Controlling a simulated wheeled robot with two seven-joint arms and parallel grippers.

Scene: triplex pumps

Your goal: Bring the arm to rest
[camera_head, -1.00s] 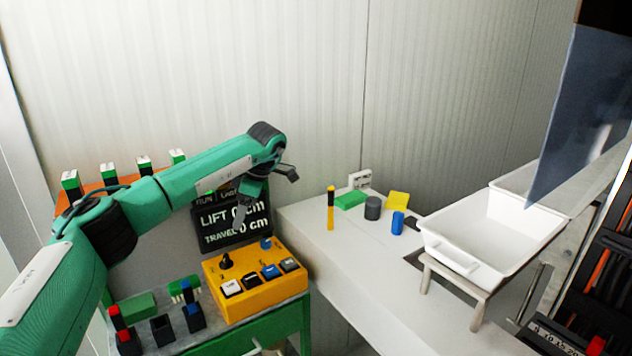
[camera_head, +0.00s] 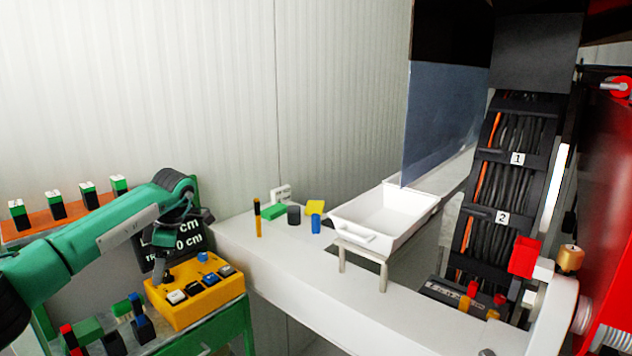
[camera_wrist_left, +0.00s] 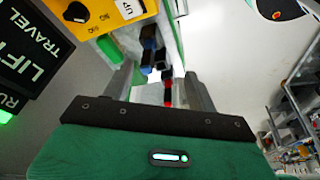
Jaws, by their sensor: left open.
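My left arm (camera_head: 125,232) reaches in from the left and bends down at the wrist, in front of a black display. My left gripper (camera_head: 167,240) hangs above the yellow control box (camera_head: 184,313) and is partly hidden by the wrist. In the left wrist view, the gripper (camera_wrist_left: 160,92) has its two fingers apart with nothing held between them. The control box (camera_wrist_left: 90,14) shows at the top left there, with the display (camera_wrist_left: 32,50) below it. My right gripper is not in view.
Small blocks stand on the green bench left of the control box. A white table (camera_head: 262,262) holds several small coloured pieces and a white tray (camera_head: 405,211) on a stand. A black cable rack (camera_head: 508,180) and red machinery (camera_head: 605,190) stand at the right.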

